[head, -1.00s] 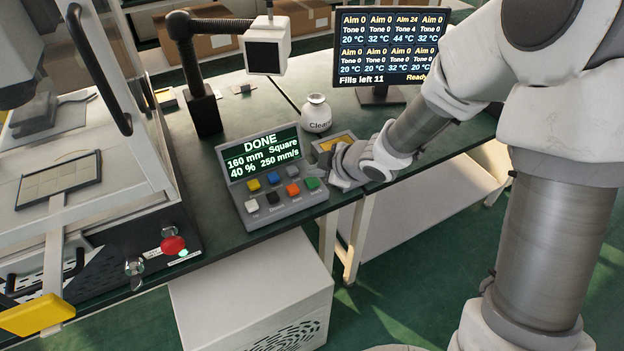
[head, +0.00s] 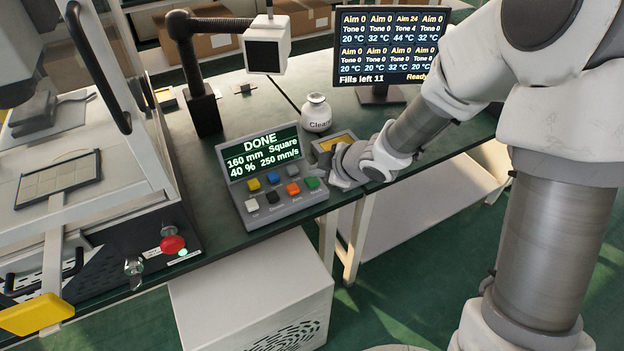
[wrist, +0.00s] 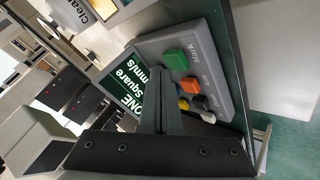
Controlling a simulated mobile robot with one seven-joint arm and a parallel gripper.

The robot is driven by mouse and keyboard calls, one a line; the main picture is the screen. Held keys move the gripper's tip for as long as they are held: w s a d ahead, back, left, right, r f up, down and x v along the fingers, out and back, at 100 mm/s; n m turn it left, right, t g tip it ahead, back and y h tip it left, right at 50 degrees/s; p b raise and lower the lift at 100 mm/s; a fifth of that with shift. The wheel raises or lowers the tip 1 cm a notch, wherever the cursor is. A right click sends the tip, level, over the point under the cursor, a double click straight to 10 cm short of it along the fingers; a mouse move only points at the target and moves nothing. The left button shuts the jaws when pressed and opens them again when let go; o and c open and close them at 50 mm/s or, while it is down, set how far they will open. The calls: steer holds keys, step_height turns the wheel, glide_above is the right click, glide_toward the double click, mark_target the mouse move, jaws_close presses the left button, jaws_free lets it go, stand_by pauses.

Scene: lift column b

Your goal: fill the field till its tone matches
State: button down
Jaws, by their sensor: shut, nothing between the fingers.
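A grey control panel (head: 283,213) stands on the green bench; its screen (head: 262,157) reads DONE, 160 mm, Square, 40 %, 250 mm/s. It has several coloured buttons, among them green (head: 312,183), orange (head: 293,189) and blue (head: 273,178). The monitor (head: 388,45) lists Aim, Tone and temperature for several fields; one reads Aim 24, Tone 4, 44 °C. It shows Fills left 11 and Ready. A gridded plate (head: 58,180) lies in the machine at left. My gripper (head: 338,183) is shut and empty, just right of the green button. The wrist view shows its fingers (wrist: 166,75) over the panel, near the green button (wrist: 175,59).
A white jar labelled Clean (head: 317,115) stands behind the panel, beside a yellow-topped tray (head: 337,142). A black jointed arm (head: 185,60) with a boxy head stands behind. A red button (head: 173,244) is on the machine's front. A white cabinet (head: 250,290) stands below.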

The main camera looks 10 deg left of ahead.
mark_target(316, 182)
steer(key=shift+f, duration=0.3)
steer(key=shift+f+b, duration=0.5)
steer(key=shift+b, duration=0.05)
stand_by(0.5)
steer(key=shift+r, duration=0.15)
steer(key=shift+r+p, duration=0.8)
steer(key=shift+p, duration=0.1)
step_height(316, 182, up, 5)
steer(key=p, duration=0.5)
stand_by(1.3)
